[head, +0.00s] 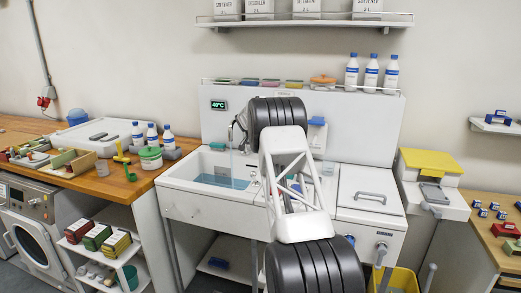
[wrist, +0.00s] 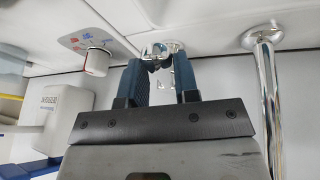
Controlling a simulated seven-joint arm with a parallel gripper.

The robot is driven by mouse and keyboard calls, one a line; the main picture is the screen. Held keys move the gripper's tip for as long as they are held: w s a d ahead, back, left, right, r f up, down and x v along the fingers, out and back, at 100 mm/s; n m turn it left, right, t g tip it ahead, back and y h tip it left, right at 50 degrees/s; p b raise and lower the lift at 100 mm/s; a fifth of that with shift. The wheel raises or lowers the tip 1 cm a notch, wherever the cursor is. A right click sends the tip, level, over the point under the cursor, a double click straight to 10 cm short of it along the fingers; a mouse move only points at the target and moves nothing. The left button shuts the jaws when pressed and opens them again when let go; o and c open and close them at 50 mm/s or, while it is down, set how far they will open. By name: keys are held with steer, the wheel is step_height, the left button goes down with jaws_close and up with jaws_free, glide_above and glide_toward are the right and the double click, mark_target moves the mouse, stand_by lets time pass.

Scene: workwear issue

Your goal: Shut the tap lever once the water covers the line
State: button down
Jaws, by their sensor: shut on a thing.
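My gripper (wrist: 160,55) shows in the wrist view with its two dark blue fingers closed in on a small chrome fitting (wrist: 163,47), which looks like the tap lever. The fingers cover part of it, so its exact angle is unclear. A chrome tap pipe (wrist: 267,80) stands to the right of the fingers. In the head view, the tap spout (head: 240,131) curves over the white sink (head: 180,174). A thin pale stream seems to fall from it into blue water (head: 221,181). I cannot make out the line. My arm hides the gripper and lever there.
A white knob with a red band (wrist: 97,61) is left of the fingers. A display (head: 218,105) on the back panel reads 40°C. White bottles (head: 371,74) stand on its ledge.

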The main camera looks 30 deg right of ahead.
stand_by(0.3)
steer(key=c, duration=1.1)
jaws_free()
steer(key=shift+o, duration=0.2)
steer(key=v, duration=0.7)
steer(key=shift+a+r, duration=0.25)
steer(key=shift+r, duration=0.15)
